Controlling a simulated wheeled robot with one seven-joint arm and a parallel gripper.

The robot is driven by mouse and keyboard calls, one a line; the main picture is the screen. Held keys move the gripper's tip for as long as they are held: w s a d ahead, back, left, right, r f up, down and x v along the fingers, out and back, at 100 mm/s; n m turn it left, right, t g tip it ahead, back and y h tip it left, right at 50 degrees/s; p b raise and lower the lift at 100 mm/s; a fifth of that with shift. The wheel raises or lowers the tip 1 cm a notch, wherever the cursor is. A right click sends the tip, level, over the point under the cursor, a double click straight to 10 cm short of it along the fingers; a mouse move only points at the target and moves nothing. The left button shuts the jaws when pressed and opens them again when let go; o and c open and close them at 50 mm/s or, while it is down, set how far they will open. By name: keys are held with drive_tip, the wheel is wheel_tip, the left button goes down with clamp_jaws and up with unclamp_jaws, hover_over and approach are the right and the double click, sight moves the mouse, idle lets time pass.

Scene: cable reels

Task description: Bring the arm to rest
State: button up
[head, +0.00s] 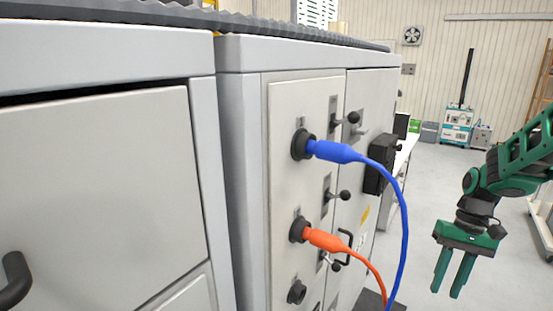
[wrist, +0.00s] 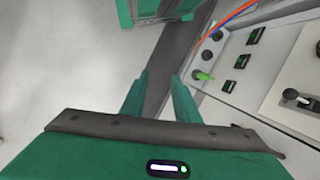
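My green arm comes in from the right in the head view. My gripper (head: 452,275) hangs fingers down to the right of the grey cabinet, clear of it. Its two fingers are apart with nothing between them. The wrist view also shows my gripper (wrist: 157,75) with its green fingers spread and empty. A blue plug (head: 335,152) sits in the upper socket of the cabinet, its cable curving down to the right. An orange plug (head: 325,240) sits in the socket below it.
The grey cabinet (head: 240,130) fills the left and middle, with black levers (head: 345,195) and a lower empty socket (head: 297,291). In the wrist view a green plug (wrist: 204,76) sits in a panel to the right. Open floor (head: 440,190) lies beyond the cabinet.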

drive_tip(key=s+r+m+t+h, duration=0.1)
drive_tip(key=s+r, duration=0.2)
drive_tip(key=s, duration=0.7)
drive_tip(key=s+r+m+t+h, duration=0.1)
drive_tip(key=s+r, duration=0.3)
drive_tip(key=s, duration=0.6)
drive_tip(key=shift+s+a+r+m, duration=0.25)
drive_tip(key=shift+s+a+m, duration=0.05)
drive_tip(key=shift+m, duration=0.2)
drive_tip(key=shift+w+f, duration=0.25)
drive_tip(key=shift+w, duration=0.35)
